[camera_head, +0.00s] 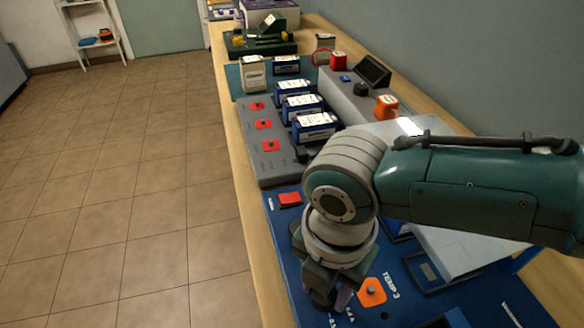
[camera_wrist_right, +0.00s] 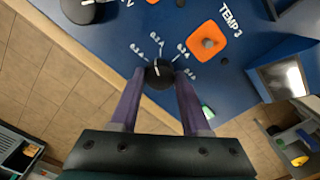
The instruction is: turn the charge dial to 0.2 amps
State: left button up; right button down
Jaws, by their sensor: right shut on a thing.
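The charge dial (camera_wrist_right: 159,74) is a round black knob on a blue panel, with a white pointer line and white amp labels around its upper side. In the right wrist view its pointer points up and slightly left, close to the upper labels. The labels are small and I cannot read each one surely. My right gripper (camera_wrist_right: 157,88) has its purple fingers on either side of the dial and is shut on it. In the head view the right gripper (camera_head: 332,297) is low over the blue panel and hides most of the dial. My left gripper is not in view.
An orange square marked TEMP 3 (camera_wrist_right: 209,42) is right beside the dial; it also shows in the head view (camera_head: 372,291). Another black knob (camera_wrist_right: 82,8) is at upper left. A grey charger with batteries (camera_head: 262,140) stands farther along the bench. The tiled floor is clear.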

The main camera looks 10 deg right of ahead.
jog(key=shift+r+m+p, duration=0.1)
jog(key=shift+m+p, duration=0.25)
jog(key=shift+m, duration=1.25)
jog(key=shift+c, duration=1.8)
grip_release()
notch_tip(320, 180, up, 10)
jog(key=p, duration=0.2)
jog(key=shift+p, duration=0.3)
